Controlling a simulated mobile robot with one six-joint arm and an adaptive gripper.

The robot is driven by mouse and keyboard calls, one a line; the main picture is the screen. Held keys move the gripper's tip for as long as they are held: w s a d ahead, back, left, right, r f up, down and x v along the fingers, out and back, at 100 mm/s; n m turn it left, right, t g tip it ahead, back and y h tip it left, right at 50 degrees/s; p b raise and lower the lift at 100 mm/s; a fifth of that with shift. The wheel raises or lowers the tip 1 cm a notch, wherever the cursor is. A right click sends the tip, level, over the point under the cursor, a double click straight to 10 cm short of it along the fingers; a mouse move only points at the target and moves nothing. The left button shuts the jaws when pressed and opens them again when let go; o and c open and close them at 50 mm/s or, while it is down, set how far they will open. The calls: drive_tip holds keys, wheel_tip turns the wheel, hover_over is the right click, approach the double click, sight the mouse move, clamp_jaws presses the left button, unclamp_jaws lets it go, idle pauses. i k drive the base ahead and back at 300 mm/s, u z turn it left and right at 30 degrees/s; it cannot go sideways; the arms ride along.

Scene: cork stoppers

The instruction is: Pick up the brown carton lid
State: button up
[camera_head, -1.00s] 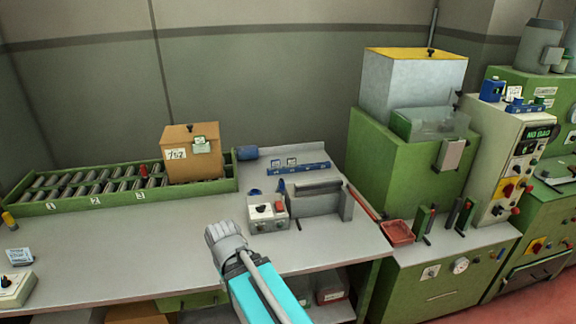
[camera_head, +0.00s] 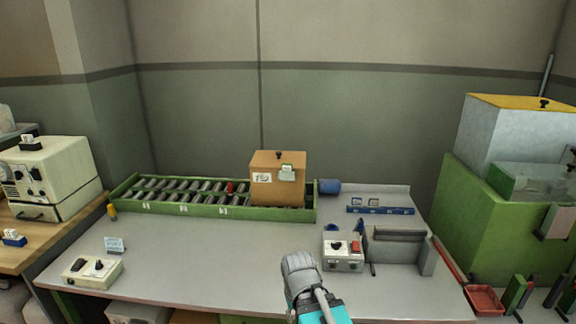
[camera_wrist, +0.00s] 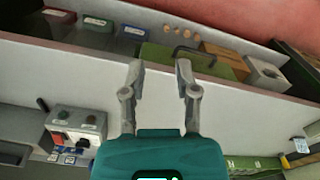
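The carton lid cannot be made out in the wrist view.
A control box (camera_head: 342,255) and a grey fixture (camera_head: 395,248) stand right of my gripper. Another switch box (camera_head: 93,272) is at the bench's left front. The bench middle (camera_head: 220,250) is clear. A green machine (camera_head: 485,225) stands at right.

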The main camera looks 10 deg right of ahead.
sight(262, 160)
drive_tip(key=k, duration=1.3)
drive_tip(key=u, duration=0.3)
drive_tip(key=i, duration=0.55)
drive_tip(key=u, duration=0.6)
drive_tip(key=i, duration=1.4)
drive_tip(key=z, duration=0.65)
drive_tip(key=i, duration=0.5)
drive_tip(key=z, duration=0.5)
